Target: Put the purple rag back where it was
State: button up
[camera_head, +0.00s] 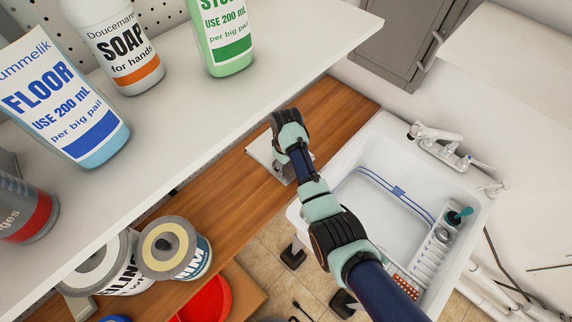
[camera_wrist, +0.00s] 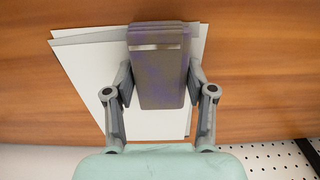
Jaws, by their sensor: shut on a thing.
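My gripper (camera_wrist: 160,82) is shut on a folded, block-shaped cloth, greyish with purple patches, which I take to be the purple rag (camera_wrist: 158,62). One finger presses on each side of it. In the wrist view the rag is over pale flat sheets or plates (camera_wrist: 88,62) on the wooden counter; whether it touches them I cannot tell. In the head view my gripper (camera_head: 284,172) is over the counter (camera_head: 228,190), beside the pale stack (camera_head: 262,156), left of the sink. My arm hides the rag there.
A white shelf (camera_head: 190,110) with soap (camera_head: 118,45), floor cleaner (camera_head: 65,100) and a green-labelled bottle (camera_head: 222,40) overhangs the counter's left. Cans (camera_head: 175,250) stand below it. The white sink (camera_head: 375,160) is to the right. A red bucket (camera_head: 207,300) is low in front.

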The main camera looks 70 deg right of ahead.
jog(key=shift+f, duration=0.15)
jog(key=o, duration=1.2)
jog(key=shift+o, duration=0.2)
notch_tip(320, 180, up, 12)
jog(key=p, duration=0.2)
jog(key=shift+r, duration=0.2)
